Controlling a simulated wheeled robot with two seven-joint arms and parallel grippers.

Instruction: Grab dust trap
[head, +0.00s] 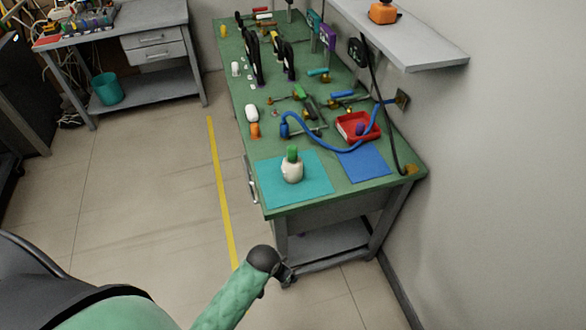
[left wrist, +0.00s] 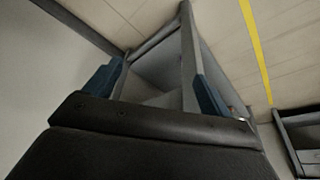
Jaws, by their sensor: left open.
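A rounded cream-white vessel with a green top (head: 292,167) stands upright on a teal mat (head: 268,188) at the near end of the green workbench. I cannot tell for sure which object is the dust trap. My left arm comes in from the lower left, and my left gripper (head: 287,273) is in front of the bench's near end, low and apart from the vessel. In the left wrist view my left gripper (left wrist: 157,90) has its two blue fingertips spread, with nothing between them but the grey bench frame beyond. My right gripper is not in view.
The green bench (head: 225,100) carries a blue mat (head: 364,166), a red tray (head: 350,135), a blue hose (head: 329,149) and several tools. A grey shelf (head: 420,50) overhangs its right side. A yellow floor line (head: 219,190) runs along the open floor to the left.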

